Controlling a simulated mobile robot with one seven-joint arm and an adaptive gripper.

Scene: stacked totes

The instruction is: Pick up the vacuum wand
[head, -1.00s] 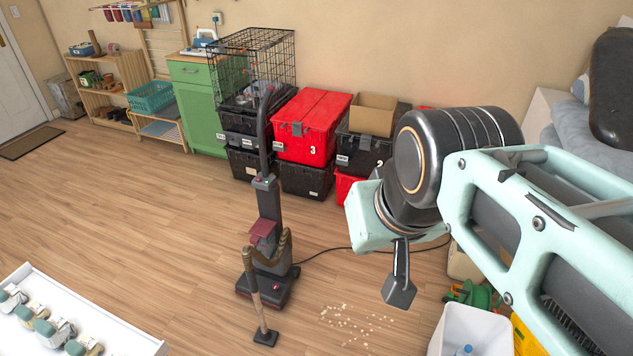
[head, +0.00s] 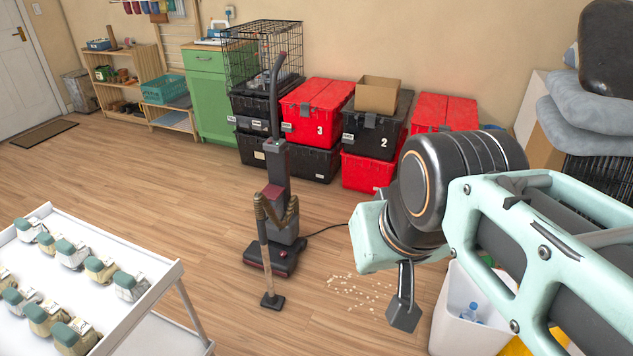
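The vacuum wand (head: 266,255) is a thin, light brown tube with a dark flat foot on the floor. It stands nearly upright in front of the dark upright vacuum cleaner (head: 278,160), and a brown hose (head: 290,212) loops from its top. The vacuum's grey-black base rests on the wood floor behind the wand. My gripper (head: 405,308) hangs to the right of the wand, apart from it. Only one dark finger shows clearly, so its opening is hidden. I see nothing held in it.
A white cart (head: 150,290) with several small green-topped items is at lower left. Stacked red totes (head: 312,112) and black totes stand along the wall. A white bin (head: 445,320) is at lower right. Pale crumbs (head: 360,288) and a cord lie right of the vacuum. Floor left of the vacuum is clear.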

